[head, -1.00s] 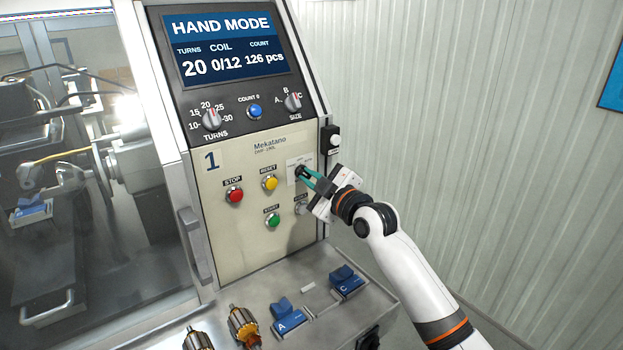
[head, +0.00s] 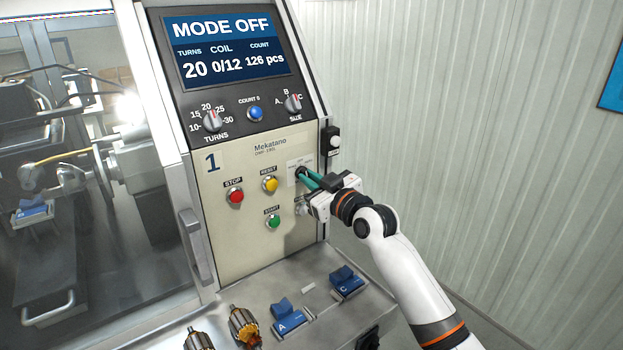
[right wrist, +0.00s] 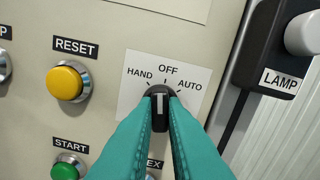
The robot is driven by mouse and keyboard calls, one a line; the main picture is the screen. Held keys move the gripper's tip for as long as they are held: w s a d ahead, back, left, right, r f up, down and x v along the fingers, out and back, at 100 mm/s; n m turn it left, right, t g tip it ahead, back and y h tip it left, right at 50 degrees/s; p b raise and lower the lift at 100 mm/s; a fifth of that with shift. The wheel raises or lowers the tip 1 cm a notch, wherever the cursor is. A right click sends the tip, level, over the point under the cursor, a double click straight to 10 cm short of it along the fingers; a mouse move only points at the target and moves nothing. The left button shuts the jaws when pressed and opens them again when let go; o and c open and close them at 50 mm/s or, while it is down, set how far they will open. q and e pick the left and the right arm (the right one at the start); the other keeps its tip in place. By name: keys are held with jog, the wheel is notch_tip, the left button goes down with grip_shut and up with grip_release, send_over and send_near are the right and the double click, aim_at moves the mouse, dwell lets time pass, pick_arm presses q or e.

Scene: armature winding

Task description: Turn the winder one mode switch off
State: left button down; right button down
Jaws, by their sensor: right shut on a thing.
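The mode switch (right wrist: 160,98) is a black knob with a white line on a white label marked HAND, OFF and AUTO. In the right wrist view its line stands upright, towards OFF. My right gripper (right wrist: 160,108) has its teal fingers shut on the knob, one on each side. In the head view the right gripper (head: 306,176) reaches the switch from the right and largely hides it. The screen (head: 228,48) of winder one reads MODE OFF. My left gripper is not in view.
Red STOP (head: 236,196), yellow RESET (head: 270,185) and green START (head: 272,221) buttons sit left of the switch. A lamp switch box (head: 332,141) is at the panel's right edge. Blue holders (head: 289,322) and armatures (head: 243,324) are on the ledge below.

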jog(key=shift+m, duration=1.1)
jog(key=c, duration=1.5)
grip_release()
jog(key=b+v, duration=0.2)
jog(key=v, duration=1)
jog(key=shift+b, duration=0.35)
